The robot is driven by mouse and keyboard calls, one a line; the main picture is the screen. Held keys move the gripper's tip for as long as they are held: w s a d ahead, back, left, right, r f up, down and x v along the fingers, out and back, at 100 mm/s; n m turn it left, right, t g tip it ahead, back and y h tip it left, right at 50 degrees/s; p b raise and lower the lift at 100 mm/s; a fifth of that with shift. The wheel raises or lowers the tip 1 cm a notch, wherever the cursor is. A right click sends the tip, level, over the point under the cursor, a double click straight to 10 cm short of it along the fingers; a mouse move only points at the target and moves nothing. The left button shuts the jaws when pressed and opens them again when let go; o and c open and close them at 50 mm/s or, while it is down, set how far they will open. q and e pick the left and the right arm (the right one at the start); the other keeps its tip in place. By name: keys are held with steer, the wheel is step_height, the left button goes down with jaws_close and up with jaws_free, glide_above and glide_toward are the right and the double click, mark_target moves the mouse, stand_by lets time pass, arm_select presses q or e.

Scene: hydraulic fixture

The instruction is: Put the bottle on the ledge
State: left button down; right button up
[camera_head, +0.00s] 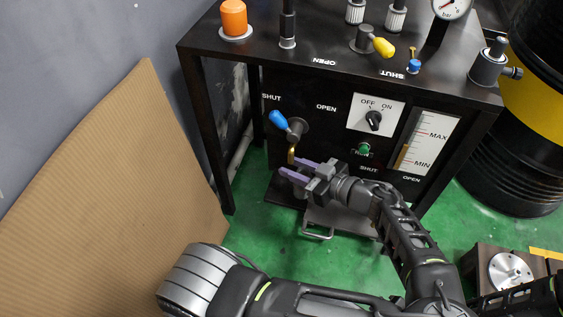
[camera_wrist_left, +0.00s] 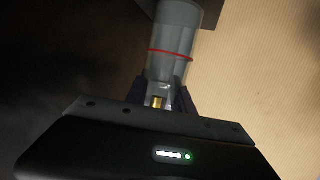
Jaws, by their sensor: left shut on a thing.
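My left gripper (camera_head: 294,168), with purple fingers, points at the lower front of the black fixture, just below the brass spout under the blue-handled valve (camera_head: 288,126). In the left wrist view, a clear, greyish bottle (camera_wrist_left: 172,72) with a red line around it stands between the fingers, which are shut on it. In the head view the bottle is mostly hidden by the gripper. A dark ledge (camera_head: 280,193) shows low on the fixture, below the gripper; whether the bottle touches it cannot be told. My right gripper is not in view.
The black fixture carries a rotary switch (camera_head: 373,121), a level gauge (camera_head: 427,143) and several valves. A cardboard sheet (camera_head: 110,190) leans at left. A yellow-and-black barrel (camera_head: 525,120) stands at right.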

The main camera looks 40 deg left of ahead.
arm_select(q)
steer(key=shift+a, duration=0.15)
steer(key=x, duration=0.4)
steer(key=shift+r+b, duration=0.15)
steer(key=shift+b, duration=0.25)
steer(key=shift+f, duration=0.4)
steer(key=shift+r, duration=0.1)
steer(key=c, duration=1.4)
jaws_free()
steer(key=shift+o, duration=0.2)
